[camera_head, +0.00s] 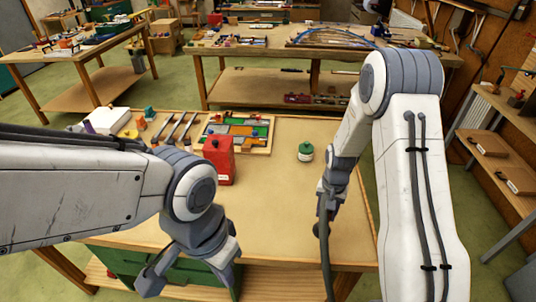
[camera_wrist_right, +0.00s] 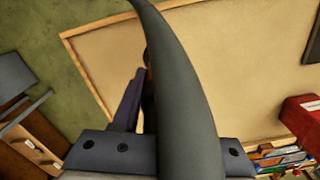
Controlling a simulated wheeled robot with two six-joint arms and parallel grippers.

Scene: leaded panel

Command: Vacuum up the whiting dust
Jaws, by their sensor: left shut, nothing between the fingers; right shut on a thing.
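My right gripper (camera_head: 322,222) is shut on a dark grey vacuum hose (camera_head: 325,262), over the right part of the workbench (camera_head: 270,215). The hose hangs down past the bench's front right edge in the head view. In the right wrist view the hose (camera_wrist_right: 188,85) arches large across the middle and hides most of the fingers and the nozzle end. My left gripper (camera_head: 152,280) is shut and empty at the bench's front left, over the green drawers. I cannot make out whiting dust on the bare tan benchtop in either view.
A white box (camera_head: 107,120) and metal bars are at the back left. The front middle of the bench is clear.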

